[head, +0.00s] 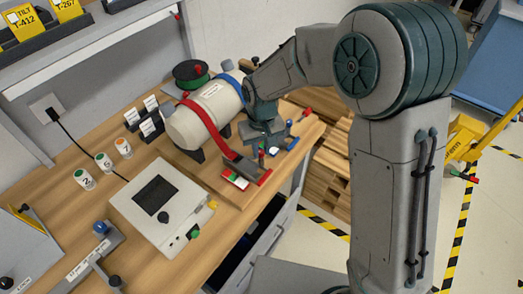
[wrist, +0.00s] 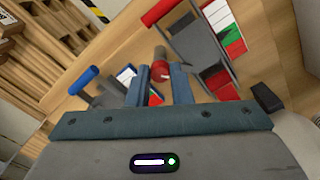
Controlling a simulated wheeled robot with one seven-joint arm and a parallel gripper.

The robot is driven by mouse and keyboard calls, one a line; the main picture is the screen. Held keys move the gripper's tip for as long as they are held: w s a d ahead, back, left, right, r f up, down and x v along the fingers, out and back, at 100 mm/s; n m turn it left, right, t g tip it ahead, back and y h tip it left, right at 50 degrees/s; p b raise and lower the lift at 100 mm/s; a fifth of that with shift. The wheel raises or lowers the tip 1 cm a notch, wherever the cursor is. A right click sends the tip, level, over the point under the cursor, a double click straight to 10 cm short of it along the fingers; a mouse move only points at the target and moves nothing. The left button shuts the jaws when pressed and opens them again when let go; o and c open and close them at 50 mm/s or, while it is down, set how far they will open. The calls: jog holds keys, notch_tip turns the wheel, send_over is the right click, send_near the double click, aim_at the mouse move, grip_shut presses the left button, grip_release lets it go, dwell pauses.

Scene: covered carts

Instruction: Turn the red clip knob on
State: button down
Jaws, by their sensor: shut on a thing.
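The red clip (head: 240,163) sits at the end of the red strap around a cream tank, with a red-tipped lever and a red, white and green marked plate. In the wrist view its grey body and red lever (wrist: 162,11) show at the top. A small round red knob (wrist: 160,73) on a dark stem lies between my gripper's fingers. My gripper (wrist: 162,78) points down at the board and its fingers are closed on this knob. In the head view my gripper (head: 265,141) is just right of the red clip and hides most of the knob.
A blue clip lever (head: 291,143) stands close to the right of my gripper. The cream tank (head: 203,116) is close on the left. A white box with a dark screen (head: 154,195) and several small cups stand farther left. The bench edge is close in front.

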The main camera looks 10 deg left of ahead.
aim_at(261, 152)
jog(key=n+b, duration=0.1)
jog(key=n, duration=0.3)
jog(key=shift+n, duration=0.3)
jog(key=shift+r+n, duration=0.1)
jog(key=shift+n, duration=1.7)
jog(key=c, duration=1.3)
grip_release()
notch_tip(261, 152, up, 14)
jog(key=b, duration=0.1)
